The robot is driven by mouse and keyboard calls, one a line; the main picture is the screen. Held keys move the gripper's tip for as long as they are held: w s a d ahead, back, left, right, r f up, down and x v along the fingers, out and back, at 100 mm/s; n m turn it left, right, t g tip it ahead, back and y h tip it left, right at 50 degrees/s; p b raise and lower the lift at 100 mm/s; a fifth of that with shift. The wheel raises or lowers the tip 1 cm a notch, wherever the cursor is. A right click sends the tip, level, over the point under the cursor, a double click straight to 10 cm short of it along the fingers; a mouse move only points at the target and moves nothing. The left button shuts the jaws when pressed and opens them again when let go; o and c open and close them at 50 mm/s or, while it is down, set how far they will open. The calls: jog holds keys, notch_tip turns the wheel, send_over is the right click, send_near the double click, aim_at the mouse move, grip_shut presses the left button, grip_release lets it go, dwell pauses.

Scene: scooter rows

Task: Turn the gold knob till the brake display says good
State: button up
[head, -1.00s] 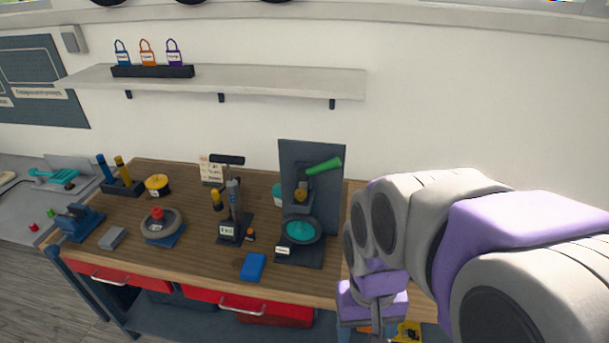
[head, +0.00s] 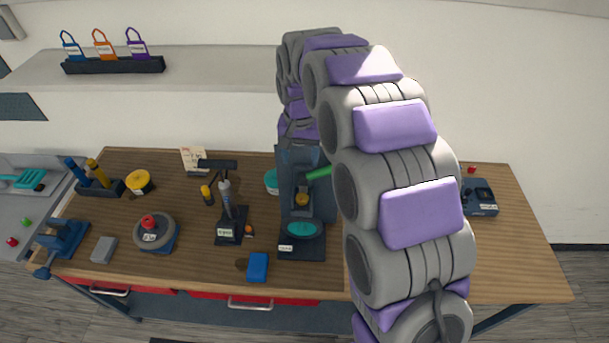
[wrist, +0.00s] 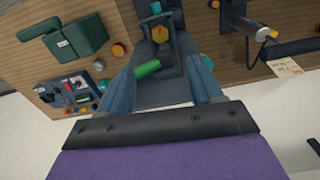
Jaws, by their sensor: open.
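A gold knob-like part (head: 302,199) sits in the dark upright press stand (head: 296,245), under a green lever (head: 318,173). In the wrist view the gold part (wrist: 160,34) lies beyond the fingertips and the green lever (wrist: 147,68) shows between the fingers. I cannot tell whether this part is the task's gold knob. My gripper (wrist: 160,85) is open and empty, pointing down above the stand. In the head view the gripper end is hard to make out behind the stand and my arm. I cannot make out a display reading "good".
A small control unit (wrist: 75,92) with dials and a dark green boxy device (wrist: 76,40) are at the left in the wrist view. A gauge stand (head: 229,215), blue block (head: 258,267) and round-based device (head: 156,233) stand on the wooden bench (head: 190,270). A shelf (head: 215,68) is above.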

jog(key=p, duration=0.2)
send_over(302, 196)
jog(key=f, duration=0.9)
jog(key=a+f, duration=0.1)
jog(key=f, duration=0.3)
jog(key=shift+f, duration=0.25)
jog(key=f, duration=0.3)
jog(key=shift+d, duration=0.35)
jog(key=shift+d+f, duration=0.35)
jog(key=shift+d, duration=0.25)
jog(key=shift+a, duration=0.5)
jog(key=shift+c, duration=0.8)
jog(key=shift+a, duration=0.3)
jog(key=c, duration=0.3)
jog(key=shift+d, duration=0.35)
jog(key=c, duration=0.3)
jog(key=shift+d, duration=0.1)
jog(key=shift+c, duration=1.5)
